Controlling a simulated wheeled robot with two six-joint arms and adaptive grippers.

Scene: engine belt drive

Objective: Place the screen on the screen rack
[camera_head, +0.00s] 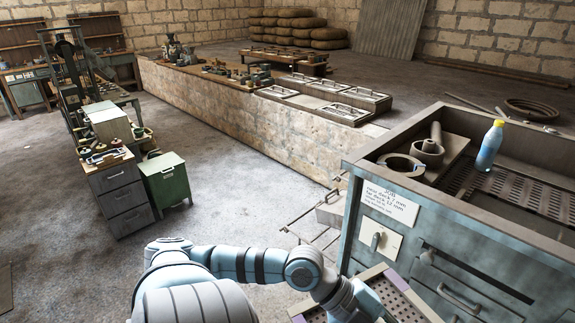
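My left gripper (358,302) is at the end of the blue and white arm, against the panel in the picture. Its fingers are hidden or out of the picture, so I cannot tell whether it holds the frame. A thin metal rod frame, possibly the screen rack (318,226), stands low left of the machine. My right gripper is not in view.
A long low stone wall (262,128) runs behind. Cabinets (122,199) stand left; the floor between is clear.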

